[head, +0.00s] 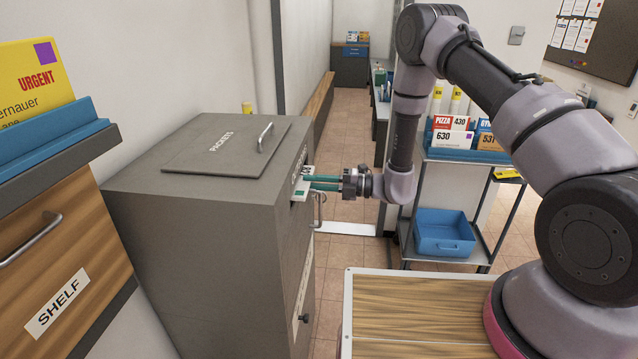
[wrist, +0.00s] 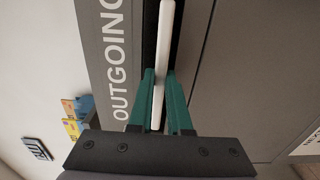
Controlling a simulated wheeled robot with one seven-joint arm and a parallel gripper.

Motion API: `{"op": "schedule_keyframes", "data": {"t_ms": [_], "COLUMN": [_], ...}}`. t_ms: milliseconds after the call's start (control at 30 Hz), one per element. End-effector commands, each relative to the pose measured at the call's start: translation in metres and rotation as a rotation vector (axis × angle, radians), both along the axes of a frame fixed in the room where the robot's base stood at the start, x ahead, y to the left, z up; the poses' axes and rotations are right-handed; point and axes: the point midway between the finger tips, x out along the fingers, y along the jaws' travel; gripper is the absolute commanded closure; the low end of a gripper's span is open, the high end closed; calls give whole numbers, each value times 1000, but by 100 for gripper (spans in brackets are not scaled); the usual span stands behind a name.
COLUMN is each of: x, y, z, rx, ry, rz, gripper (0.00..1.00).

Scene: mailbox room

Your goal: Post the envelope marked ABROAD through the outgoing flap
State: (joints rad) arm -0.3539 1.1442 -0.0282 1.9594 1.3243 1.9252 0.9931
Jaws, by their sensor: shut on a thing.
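My gripper (head: 312,184) reaches left to the right-hand face of a large grey box (head: 195,240). Its teal fingers are shut on a pale envelope (head: 300,191), whose marking I cannot read. In the wrist view the envelope (wrist: 165,50) shows edge-on, as a thin white strip between the fingers (wrist: 160,85). Its far end is at the dark outgoing slot (wrist: 150,35), beside the white word OUTGOING. I cannot tell how far the envelope is inside. The flap itself is not clearly visible.
The box has a PACKETS lid (head: 230,148) with a handle. At left is a SHELF drawer unit (head: 65,260) with a yellow URGENT envelope (head: 35,85). At right stands a trolley (head: 470,170) with cards and a blue bin (head: 444,233). Tiled floor (head: 340,120) is clear behind.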

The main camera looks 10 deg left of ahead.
Motion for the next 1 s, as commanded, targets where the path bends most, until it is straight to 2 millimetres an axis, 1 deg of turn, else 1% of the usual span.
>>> {"op": "schedule_keyframes", "data": {"t_ms": [600,967,1000], "x": [1,1,1], "y": [31,34,34], "z": [0,1,1], "rx": [1,1,1], "ry": [0,0,0], "rz": [0,0,0], "gripper": [100,100,72]}}
